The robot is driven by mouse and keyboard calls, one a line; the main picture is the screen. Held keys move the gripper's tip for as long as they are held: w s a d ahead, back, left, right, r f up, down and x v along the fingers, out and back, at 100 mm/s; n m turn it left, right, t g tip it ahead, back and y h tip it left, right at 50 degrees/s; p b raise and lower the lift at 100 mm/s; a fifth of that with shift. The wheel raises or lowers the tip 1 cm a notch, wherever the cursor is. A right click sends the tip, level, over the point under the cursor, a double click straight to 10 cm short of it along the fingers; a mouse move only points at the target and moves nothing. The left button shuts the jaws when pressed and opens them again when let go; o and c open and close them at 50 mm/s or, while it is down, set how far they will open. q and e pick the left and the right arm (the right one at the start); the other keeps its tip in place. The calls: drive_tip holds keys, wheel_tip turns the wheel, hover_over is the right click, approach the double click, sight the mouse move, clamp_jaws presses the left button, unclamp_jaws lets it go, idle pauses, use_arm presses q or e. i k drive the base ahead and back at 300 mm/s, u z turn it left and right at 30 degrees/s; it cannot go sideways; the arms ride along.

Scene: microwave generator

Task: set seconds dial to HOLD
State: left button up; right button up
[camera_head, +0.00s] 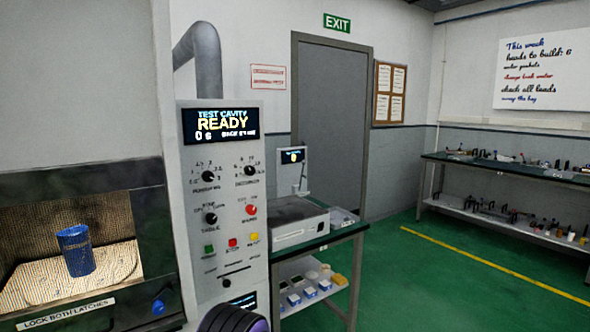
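The control panel (224,190) is a tall grey column right of the cavity. It has an upper left black dial (208,176), an upper right black dial (249,170) and a lower left black dial (210,218). The small print is blurred, so I cannot tell surely which dial is for seconds or which mark reads HOLD. The display (220,124) reads TEST CAVITY, READY and what looks like 0 s. Neither gripper's fingers show. A dark ribbed rounded part with a purple edge shows at the bottom centre; I cannot tell which arm it belongs to.
A red knob (251,210) and green, red and yellow buttons sit lower on the panel. The lit cavity at left holds a blue cup (75,250). A bench (335,236) with a grey device stands close right of the panel. Green floor is open at right.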

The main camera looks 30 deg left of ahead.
sight(250, 171)
drive_tip(key=u, duration=0.25)
drive_tip(key=i, duration=0.9)
drive_tip(key=u, duration=0.6)
